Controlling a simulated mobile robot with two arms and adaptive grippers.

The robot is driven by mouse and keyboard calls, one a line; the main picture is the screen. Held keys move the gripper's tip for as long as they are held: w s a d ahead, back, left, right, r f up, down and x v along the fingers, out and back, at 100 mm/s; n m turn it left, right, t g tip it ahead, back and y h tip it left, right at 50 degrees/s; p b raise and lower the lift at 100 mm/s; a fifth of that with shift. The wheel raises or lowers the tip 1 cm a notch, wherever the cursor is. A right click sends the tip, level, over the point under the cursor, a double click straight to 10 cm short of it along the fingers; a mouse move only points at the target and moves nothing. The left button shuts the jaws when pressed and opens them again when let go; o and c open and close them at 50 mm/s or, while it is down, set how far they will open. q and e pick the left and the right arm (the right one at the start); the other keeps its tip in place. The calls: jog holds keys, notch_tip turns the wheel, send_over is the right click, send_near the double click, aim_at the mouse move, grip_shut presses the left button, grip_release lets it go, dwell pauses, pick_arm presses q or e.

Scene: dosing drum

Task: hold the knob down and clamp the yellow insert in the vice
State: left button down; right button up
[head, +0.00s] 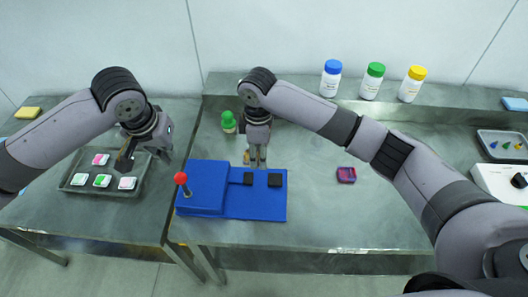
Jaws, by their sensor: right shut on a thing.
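The blue vice (205,183) stands on the bench with a red ball knob (180,178) on a short stem at its left end and two black jaws (275,181) on its right part. My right gripper (257,163) points down just behind and above the jaws. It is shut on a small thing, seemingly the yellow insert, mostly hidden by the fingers. My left gripper (124,162) is over the grey tray, left of the knob and apart from it. Whether its fingers are open or shut is unclear.
The grey tray (72,184) holds several white-edged pink and green inserts. A green-capped bottle (229,123) stands behind the vice. A red-purple block (346,175) lies to its right. Three capped bottles (369,82) stand on the back shelf. The bench right of the vice is mostly clear.

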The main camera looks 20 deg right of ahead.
aim_at(180, 174)
jog(key=shift+f, duration=4.15)
pick_arm(q)
jog(key=shift+f, duration=0.15)
jog(key=shift+s+x, duration=0.2)
jog(key=shift+x, duration=0.7)
jog(key=shift+f, duration=0.25)
jog(key=shift+s+x, duration=0.2)
jog(key=shift+x, duration=0.75)
jog(key=shift+a+f, duration=0.1)
jog(key=shift+s+x, duration=0.2)
jog(key=shift+x, duration=0.75)
jog(key=shift+s+f, duration=0.1)
jog(key=shift+f, duration=0.1)
